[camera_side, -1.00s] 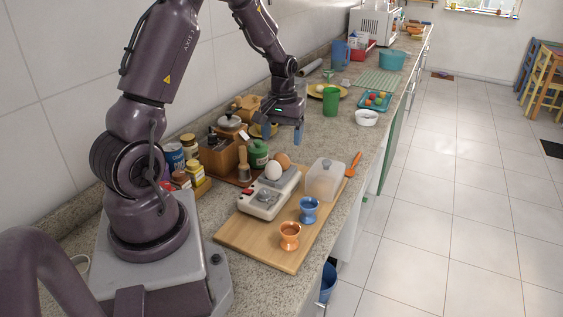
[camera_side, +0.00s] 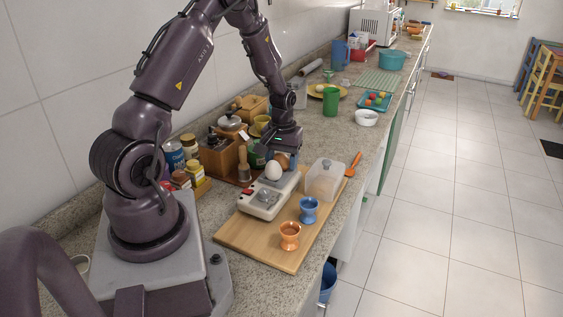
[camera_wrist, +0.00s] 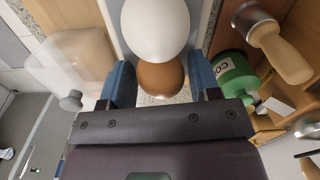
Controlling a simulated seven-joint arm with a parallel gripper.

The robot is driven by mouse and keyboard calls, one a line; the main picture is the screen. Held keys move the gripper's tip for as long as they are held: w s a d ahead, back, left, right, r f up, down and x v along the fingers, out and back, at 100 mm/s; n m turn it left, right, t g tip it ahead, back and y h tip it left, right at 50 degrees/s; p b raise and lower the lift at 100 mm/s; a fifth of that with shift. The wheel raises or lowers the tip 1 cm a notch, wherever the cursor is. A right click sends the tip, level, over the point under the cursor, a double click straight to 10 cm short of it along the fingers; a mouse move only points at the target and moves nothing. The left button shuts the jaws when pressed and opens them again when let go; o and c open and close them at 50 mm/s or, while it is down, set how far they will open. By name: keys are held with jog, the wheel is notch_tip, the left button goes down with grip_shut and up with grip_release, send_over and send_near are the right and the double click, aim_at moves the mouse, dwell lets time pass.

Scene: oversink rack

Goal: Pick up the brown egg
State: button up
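The brown egg (camera_side: 282,161) sits at the far end of the egg cooker (camera_side: 262,200), behind the white egg (camera_side: 273,171). In the wrist view the brown egg (camera_wrist: 163,80) lies between my two blue fingers, partly covered by the white egg (camera_wrist: 156,28) beside it. My gripper (camera_wrist: 162,76) points down with one finger on each side of the brown egg. The fingers are spread, with very little gap to the shell; I cannot tell whether they touch it. In the side view my gripper (camera_side: 281,156) hides the egg's top.
A clear lid (camera_side: 325,181) stands right of the cooker on the wooden board (camera_side: 262,245). A blue egg cup (camera_side: 309,210) and a copper egg cup (camera_side: 289,236) are nearer. A green canister (camera_wrist: 236,75) and wooden-handled tool (camera_wrist: 286,58) stand close beside my gripper.

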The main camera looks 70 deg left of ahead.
jog(key=c, duration=0.6)
